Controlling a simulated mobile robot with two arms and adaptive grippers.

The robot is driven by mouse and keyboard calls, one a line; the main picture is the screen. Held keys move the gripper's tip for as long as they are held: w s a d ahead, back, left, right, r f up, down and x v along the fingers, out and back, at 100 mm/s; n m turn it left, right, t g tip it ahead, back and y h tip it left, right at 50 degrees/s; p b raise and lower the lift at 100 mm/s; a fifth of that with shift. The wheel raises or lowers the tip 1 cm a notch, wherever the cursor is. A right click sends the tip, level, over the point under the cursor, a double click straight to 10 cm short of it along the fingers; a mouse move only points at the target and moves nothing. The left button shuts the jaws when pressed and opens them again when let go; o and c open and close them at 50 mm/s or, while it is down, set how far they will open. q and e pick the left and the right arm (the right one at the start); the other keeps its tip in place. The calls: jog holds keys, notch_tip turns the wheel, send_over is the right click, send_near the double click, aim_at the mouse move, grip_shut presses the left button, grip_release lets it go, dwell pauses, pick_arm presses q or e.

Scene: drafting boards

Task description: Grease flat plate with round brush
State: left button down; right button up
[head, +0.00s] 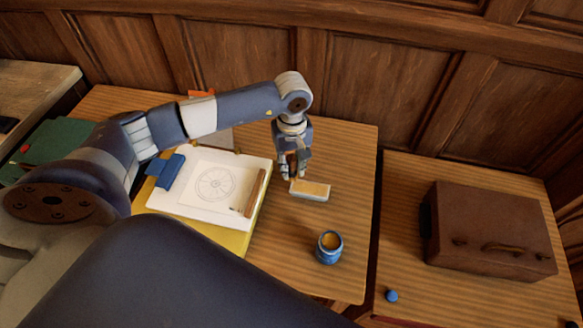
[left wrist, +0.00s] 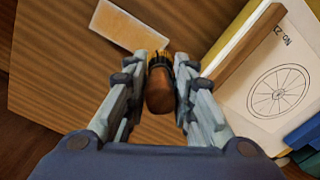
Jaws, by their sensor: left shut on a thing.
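The flat plate (head: 311,189) is a small pale rectangle with a tan-orange top, lying on the wooden table; it also shows at the top of the left wrist view (left wrist: 130,24). My left gripper (head: 292,172) is just behind and left of the plate, pointing down. It is shut on the round brush (left wrist: 160,92), whose brown rounded handle end faces the wrist camera between the fingers. The brush's tip is mostly hidden, so I cannot tell whether it touches anything. A blue cup (head: 329,258) with orange content stands in front of the plate. My right gripper is not in view.
A white sheet with a wheel drawing (head: 207,172) lies on a yellow board left of the plate, with a wooden strip (head: 256,192) and a blue block (head: 168,171). A brown case (head: 485,229) and blue ball (head: 391,296) sit on the right table. Bare wood surrounds the cup.

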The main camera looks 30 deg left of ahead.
aim_at(291, 157)
pick_arm(q)
jog(key=shift+a+r+p, duration=0.1)
jog(key=shift+r+p, duration=0.2)
jog(key=shift+r, duration=0.65)
jog(key=shift+r+p, duration=0.3)
jog(key=shift+r, duration=0.8)
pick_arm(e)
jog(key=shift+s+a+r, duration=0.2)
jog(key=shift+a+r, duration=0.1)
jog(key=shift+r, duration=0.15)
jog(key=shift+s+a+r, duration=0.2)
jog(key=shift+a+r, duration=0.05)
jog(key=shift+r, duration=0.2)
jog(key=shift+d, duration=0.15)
